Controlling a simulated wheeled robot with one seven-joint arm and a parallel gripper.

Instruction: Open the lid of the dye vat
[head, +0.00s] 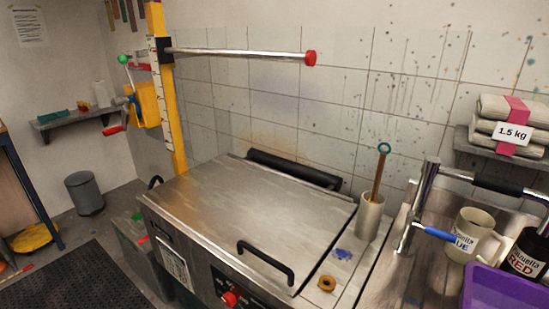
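The dye vat (205,262) stands in the middle of the head view. Its broad brushed-metal lid (245,205) lies flat and shut over the top. A black bar handle (266,262) is fixed on the lid near its front right edge. A dark cylinder (293,169) runs along the lid's back edge by the wall. The front panel carries a red knob (229,299) and a label plate (174,262). The inside of the vat is hidden by the lid. My gripper is not in view.
A yellow post (172,110) holds a horizontal metal bar (240,53) above the vat's back. The lid top is clear.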

